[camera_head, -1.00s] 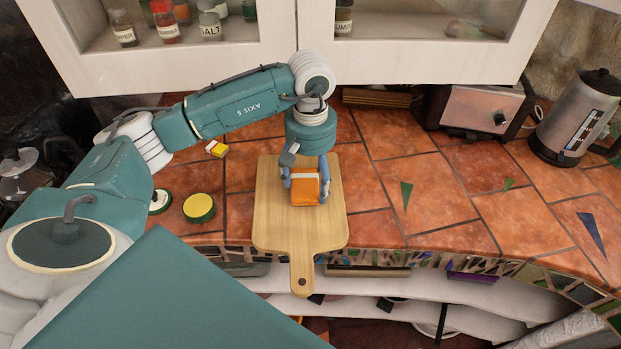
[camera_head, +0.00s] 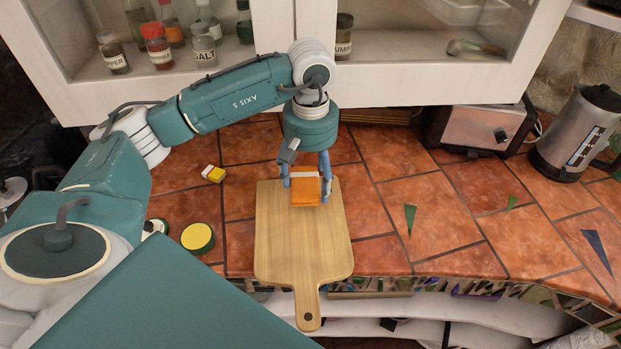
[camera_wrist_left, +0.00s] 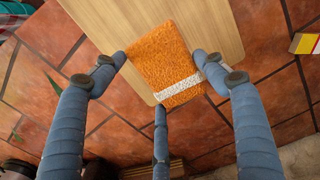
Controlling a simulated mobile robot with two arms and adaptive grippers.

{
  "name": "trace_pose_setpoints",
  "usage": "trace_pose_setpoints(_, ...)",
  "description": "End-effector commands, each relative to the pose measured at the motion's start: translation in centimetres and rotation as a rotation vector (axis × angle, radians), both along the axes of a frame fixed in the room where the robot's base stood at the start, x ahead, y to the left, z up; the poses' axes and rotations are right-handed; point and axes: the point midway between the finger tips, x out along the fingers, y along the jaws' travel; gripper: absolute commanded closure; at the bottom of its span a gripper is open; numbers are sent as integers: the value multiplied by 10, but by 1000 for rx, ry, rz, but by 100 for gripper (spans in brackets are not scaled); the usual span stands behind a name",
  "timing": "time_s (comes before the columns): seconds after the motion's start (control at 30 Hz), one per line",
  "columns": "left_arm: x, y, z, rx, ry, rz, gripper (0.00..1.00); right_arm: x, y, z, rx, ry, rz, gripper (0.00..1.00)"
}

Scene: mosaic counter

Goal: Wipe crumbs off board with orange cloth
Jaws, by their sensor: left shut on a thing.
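The orange cloth (camera_head: 306,190) has a white stripe and is at the far end of the wooden cutting board (camera_head: 300,240). In the left wrist view the cloth (camera_wrist_left: 160,62) overlaps the edge of the board (camera_wrist_left: 100,20), its striped end past that edge. I cannot tell whether it touches the board. My left gripper (camera_head: 305,178) is shut on the cloth, with blue fingers at its sides; the fingers also show in the left wrist view (camera_wrist_left: 160,75). I can make out no crumbs; part of the board is hidden by cloth and gripper. My right gripper is not in view.
A yellow-topped round container (camera_head: 197,237) and a small yellow-and-white block (camera_head: 213,173) lie left of the board. A toaster (camera_head: 480,130) and a kettle (camera_head: 575,135) stand at the back right. The board's handle (camera_head: 307,308) overhangs the counter's front edge. The tiles to the right are mostly clear.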

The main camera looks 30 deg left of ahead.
Motion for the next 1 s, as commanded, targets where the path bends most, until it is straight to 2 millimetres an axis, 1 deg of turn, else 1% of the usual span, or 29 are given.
trace_pose_setpoints(0.03, 0, 0, 8, 0, -2, 1, 49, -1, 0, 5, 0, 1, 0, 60)
trace_pose_setpoints(0.1, -1, -1, 14, 0, -2, 3, 49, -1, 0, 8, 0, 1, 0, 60)
trace_pose_setpoints(0.2, -2, -2, 23, 0, -3, 5, 49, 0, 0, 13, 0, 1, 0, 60)
trace_pose_setpoints(0.33, -4, -3, 30, 0, -1, 9, 49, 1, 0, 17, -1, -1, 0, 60)
trace_pose_setpoints(1.0, -4, -4, 31, 0, -1, 10, 49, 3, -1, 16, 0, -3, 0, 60)
